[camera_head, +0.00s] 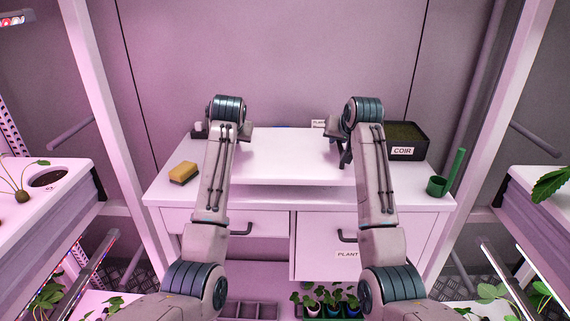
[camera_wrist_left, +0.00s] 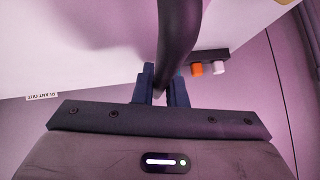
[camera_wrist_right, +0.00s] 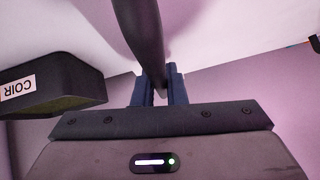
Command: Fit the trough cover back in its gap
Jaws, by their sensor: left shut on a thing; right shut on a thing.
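The white trough cover (camera_head: 293,158) is a broad flat panel between my two arms, over the bench in the head view. My left gripper (camera_head: 244,134) is at its left end, and my right gripper (camera_head: 342,150) is at its right end. In the left wrist view, my left fingers (camera_wrist_left: 160,82) are shut on a dark curved handle (camera_wrist_left: 178,35). In the right wrist view, my right fingers (camera_wrist_right: 159,82) are shut on a similar dark handle (camera_wrist_right: 145,35). I cannot make out the gap in these views.
On the white bench (camera_head: 170,205) are a yellow sponge (camera_head: 183,172), a black box marked COIR (camera_head: 408,139) and a green cup (camera_head: 438,186). Drawers (camera_head: 245,222) are below. Seedlings (camera_head: 326,299) stand low in front. Planted troughs (camera_head: 55,195) flank both sides.

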